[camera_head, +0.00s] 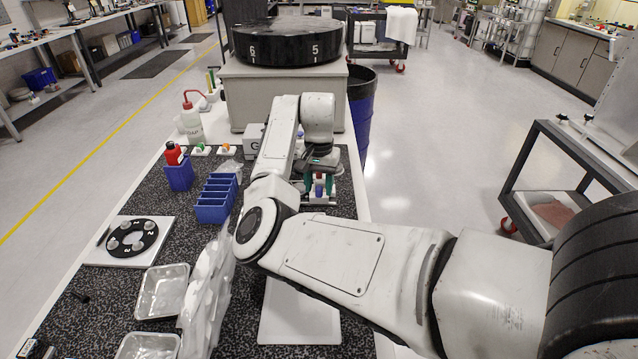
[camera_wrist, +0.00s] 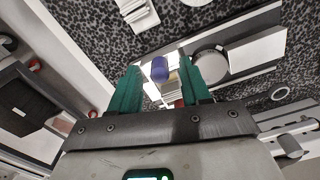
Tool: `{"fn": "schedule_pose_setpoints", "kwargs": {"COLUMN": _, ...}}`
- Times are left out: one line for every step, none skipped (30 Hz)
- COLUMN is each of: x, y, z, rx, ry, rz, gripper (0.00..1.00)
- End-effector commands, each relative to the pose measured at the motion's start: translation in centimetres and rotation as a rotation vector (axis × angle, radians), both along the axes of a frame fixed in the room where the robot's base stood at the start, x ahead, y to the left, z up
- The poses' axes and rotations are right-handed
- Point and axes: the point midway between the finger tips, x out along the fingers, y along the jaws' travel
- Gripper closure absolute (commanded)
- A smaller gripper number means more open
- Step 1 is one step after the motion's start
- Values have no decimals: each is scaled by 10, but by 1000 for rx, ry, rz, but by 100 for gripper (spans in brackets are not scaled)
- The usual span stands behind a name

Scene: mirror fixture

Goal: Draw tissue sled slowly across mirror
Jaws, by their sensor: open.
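My gripper (camera_head: 318,182) is open over the far end of the dark speckled bench top. In the wrist view, its two green fingers (camera_wrist: 157,65) stand apart, with a small blue-purple knob (camera_wrist: 159,69) seen between them. The knob may be the handle of the tissue sled; I cannot tell for sure. The knob also shows in the head view (camera_head: 319,190), above a small pale base. A round grey disc (camera_wrist: 209,64), possibly the mirror, lies on a pale fixture beside the right finger in the wrist view. Contact between fingers and knob cannot be told.
A blue slotted rack (camera_head: 216,200), a blue holder (camera_head: 180,176) with a red-capped bottle, and a white wash bottle (camera_head: 192,124) stand left of my arm. Metal trays (camera_head: 162,291), crumpled clear film (camera_head: 207,285) and a black ring plate (camera_head: 131,240) lie nearer.

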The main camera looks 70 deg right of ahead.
Motion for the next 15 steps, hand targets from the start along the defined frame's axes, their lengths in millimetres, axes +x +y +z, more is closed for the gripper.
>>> {"fn": "schedule_pose_setpoints", "kwargs": {"x": 0, "y": 0, "z": 0, "rx": 0, "ry": 0, "rz": 0, "gripper": 53}}
{"fn": "schedule_pose_setpoints", "kwargs": {"x": 0, "y": 0, "z": 0, "rx": 0, "ry": 0, "rz": 0, "gripper": 53}}
{"fn": "schedule_pose_setpoints", "kwargs": {"x": 0, "y": 0, "z": 0, "rx": 0, "ry": 0, "rz": 0, "gripper": 57}}
{"fn": "schedule_pose_setpoints", "kwargs": {"x": 0, "y": 0, "z": 0, "rx": 0, "ry": 0, "rz": 0, "gripper": 60}}
{"fn": "schedule_pose_setpoints", "kwargs": {"x": 0, "y": 0, "z": 0, "rx": 0, "ry": 0, "rz": 0, "gripper": 63}}
{"fn": "schedule_pose_setpoints", "kwargs": {"x": 0, "y": 0, "z": 0, "rx": 0, "ry": 0, "rz": 0, "gripper": 66}}
{"fn": "schedule_pose_setpoints", "kwargs": {"x": 0, "y": 0, "z": 0, "rx": 0, "ry": 0, "rz": 0, "gripper": 69}}
{"fn": "schedule_pose_setpoints", "kwargs": {"x": 0, "y": 0, "z": 0, "rx": 0, "ry": 0, "rz": 0, "gripper": 72}}
{"fn": "schedule_pose_setpoints", "kwargs": {"x": 0, "y": 0, "z": 0, "rx": 0, "ry": 0, "rz": 0, "gripper": 76}}
{"fn": "schedule_pose_setpoints", "kwargs": {"x": 0, "y": 0, "z": 0, "rx": 0, "ry": 0, "rz": 0, "gripper": 79}}
{"fn": "schedule_pose_setpoints", "kwargs": {"x": 0, "y": 0, "z": 0, "rx": 0, "ry": 0, "rz": 0, "gripper": 82}}
{"fn": "schedule_pose_setpoints", "kwargs": {"x": 0, "y": 0, "z": 0, "rx": 0, "ry": 0, "rz": 0, "gripper": 86}}
{"fn": "schedule_pose_setpoints", "kwargs": {"x": 0, "y": 0, "z": 0, "rx": 0, "ry": 0, "rz": 0, "gripper": 88}}
{"fn": "schedule_pose_setpoints", "kwargs": {"x": 0, "y": 0, "z": 0, "rx": 0, "ry": 0, "rz": 0, "gripper": 91}}
{"fn": "schedule_pose_setpoints", "kwargs": {"x": 0, "y": 0, "z": 0, "rx": 0, "ry": 0, "rz": 0, "gripper": 95}}
